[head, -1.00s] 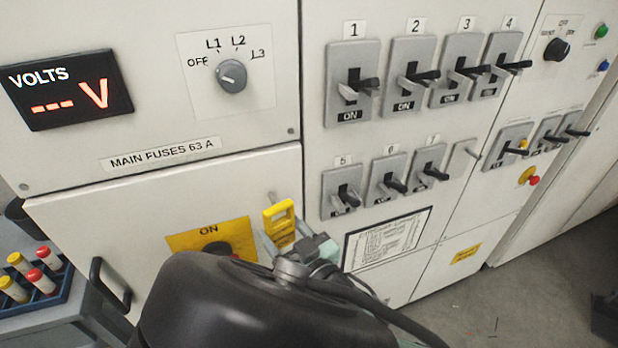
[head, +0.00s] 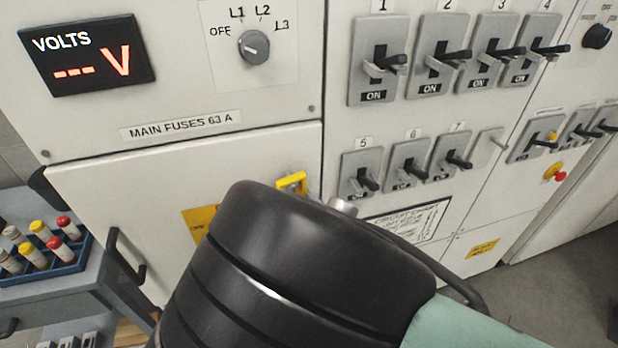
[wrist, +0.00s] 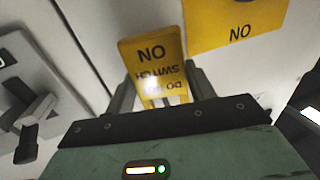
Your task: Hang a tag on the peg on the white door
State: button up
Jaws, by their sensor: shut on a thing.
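A yellow tag (wrist: 155,68) with dark lettering is between the fingers of my gripper (wrist: 160,88), which is shut on it; in the wrist view its lettering is upside down. In the head view only the tag's top (head: 292,182) shows above my dark arm, close to the upper right part of the white door (head: 130,195). I cannot make out the peg now. Whether the tag touches or is around it, I cannot tell. In the head view my fingers are hidden behind my arm.
A yellow ON plate (wrist: 235,22) is on the door beside the tag, mostly hidden by my arm in the head view. A black handle (head: 122,258) juts from the door's left side. Breaker levers (head: 367,183) stick out at the right. A cart with a blue tray (head: 45,268) stands left.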

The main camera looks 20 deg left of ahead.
dwell(0.4)
jog(key=o, duration=1.1)
jog(key=shift+c, duration=0.2)
jog(key=shift+s+d, duration=0.1)
